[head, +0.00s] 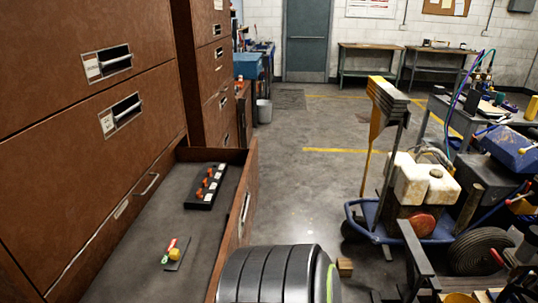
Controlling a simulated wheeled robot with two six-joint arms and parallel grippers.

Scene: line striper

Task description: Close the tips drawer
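An open drawer (150,238) stands out from the brown cabinet (60,130) at the left. Its front panel (233,240) faces right and carries a metal handle (245,214). Inside lies a black holder (206,186) with several orange-red tips. Nearer lies a small dark piece with red, green and yellow parts (175,254). I cannot read the labels, so I cannot confirm from text that this is the tips drawer. A large black rounded part, apparently my arm, is at the bottom centre, beside the drawer front. Neither gripper is in view.
A blue-based striper cart (415,205) with white tanks stands at the right, near a small wooden block (345,267). A cluttered bench (490,115) is behind it. The grey floor (300,190) between drawer and cart is clear.

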